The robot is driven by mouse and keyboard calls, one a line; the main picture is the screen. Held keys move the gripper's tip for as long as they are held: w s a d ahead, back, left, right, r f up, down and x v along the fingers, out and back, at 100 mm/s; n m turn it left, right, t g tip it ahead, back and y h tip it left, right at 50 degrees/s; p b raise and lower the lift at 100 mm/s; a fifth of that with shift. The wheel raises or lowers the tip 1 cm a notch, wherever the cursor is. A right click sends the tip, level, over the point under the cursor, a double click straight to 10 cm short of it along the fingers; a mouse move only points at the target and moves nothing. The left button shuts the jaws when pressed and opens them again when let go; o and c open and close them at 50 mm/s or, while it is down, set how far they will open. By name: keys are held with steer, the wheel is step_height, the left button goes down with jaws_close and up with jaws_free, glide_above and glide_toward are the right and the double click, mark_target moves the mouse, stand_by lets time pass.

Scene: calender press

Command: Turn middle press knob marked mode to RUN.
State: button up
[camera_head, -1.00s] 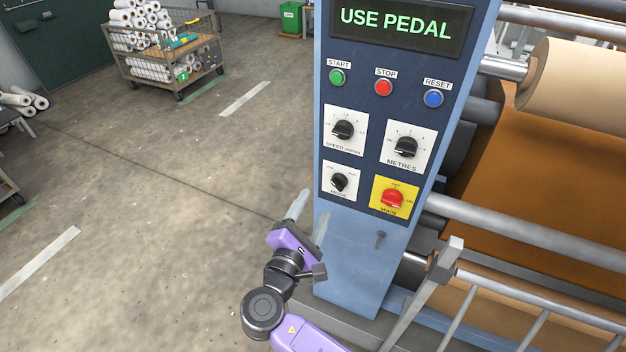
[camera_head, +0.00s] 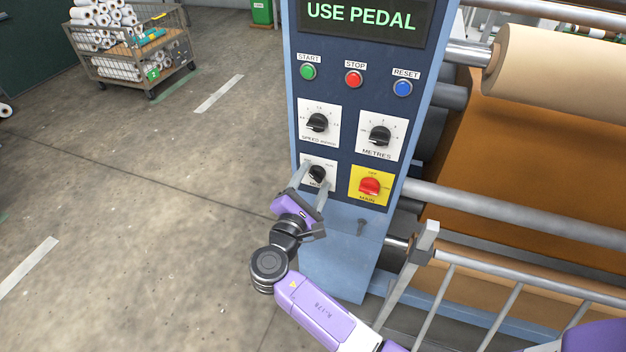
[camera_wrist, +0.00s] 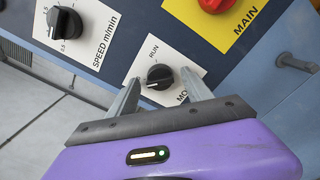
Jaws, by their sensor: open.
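The black mode knob (camera_head: 317,173) sits on a white plate at the lower left of the blue press panel (camera_head: 345,140). In the wrist view the mode knob (camera_wrist: 160,77) shows between my fingers, with the RUN mark above it and the mode label partly hidden by the right finger. My gripper (camera_head: 312,184) is open, its two fingers one on each side of the knob; it also shows in the wrist view (camera_wrist: 160,84). I cannot tell whether either finger touches the knob. The knob's white pointer line points to the lower left in the wrist view, away from RUN.
The speed knob (camera_head: 317,122) is just above, the metres knob (camera_head: 380,135) up to the right, and the red main switch (camera_head: 369,187) to the right.

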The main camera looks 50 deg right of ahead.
jaws_close()
steer(key=shift+f+m+b, duration=0.1)
steer(key=shift+m+b, duration=0.2)
steer(key=shift+b, duration=0.05)
steer(key=m+b, duration=1.7)
steer(key=b, duration=0.1)
steer(key=shift+f, duration=0.1)
steer(key=shift+m, duration=0.3)
